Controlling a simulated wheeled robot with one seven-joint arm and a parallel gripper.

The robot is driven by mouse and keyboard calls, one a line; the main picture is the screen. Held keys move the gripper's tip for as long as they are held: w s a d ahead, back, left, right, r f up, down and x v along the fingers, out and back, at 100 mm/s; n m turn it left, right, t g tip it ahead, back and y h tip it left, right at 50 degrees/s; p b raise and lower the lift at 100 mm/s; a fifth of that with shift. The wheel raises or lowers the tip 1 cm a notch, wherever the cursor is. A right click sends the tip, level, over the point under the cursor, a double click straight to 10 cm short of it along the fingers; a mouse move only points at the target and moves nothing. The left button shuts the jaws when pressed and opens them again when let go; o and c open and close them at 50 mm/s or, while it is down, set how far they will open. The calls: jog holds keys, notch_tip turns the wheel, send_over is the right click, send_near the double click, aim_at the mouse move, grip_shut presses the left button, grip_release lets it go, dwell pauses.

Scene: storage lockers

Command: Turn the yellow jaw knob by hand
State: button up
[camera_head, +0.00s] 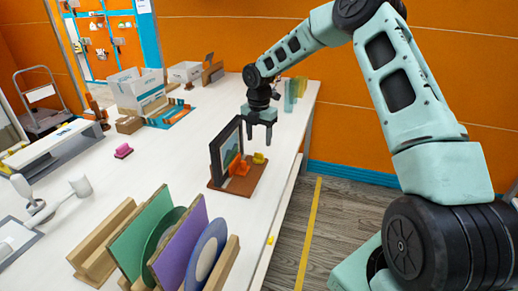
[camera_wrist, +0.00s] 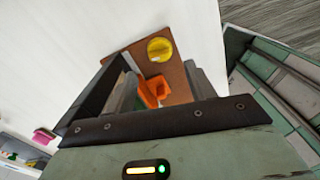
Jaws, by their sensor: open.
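The yellow jaw knob (camera_head: 259,158) sits at the right end of a small brown base (camera_head: 218,186). In the wrist view the knob (camera_wrist: 160,48) is a round yellow disc with a raised bar, near the top of the base. An orange jaw piece (camera_head: 240,168) stands between the knob and a dark-framed picture (camera_head: 226,150). The orange piece also shows in the wrist view (camera_wrist: 153,92), between my fingers. My gripper (camera_head: 260,137) is open and empty, pointing down above the base. It looks apart from the knob.
A rack with green and purple panels (camera_head: 178,241) stands on the near white table. Translucent coloured panels (camera_head: 292,90) stand behind my gripper. A pink item (camera_head: 123,151) and boxes (camera_head: 138,91) are to the left. The table right of the base is clear up to its edge.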

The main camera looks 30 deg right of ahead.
aim_at(259, 157)
jog(key=shift+f+p, duration=0.3)
jog(key=shift+f, duration=2.5)
jog(key=c, duration=1)
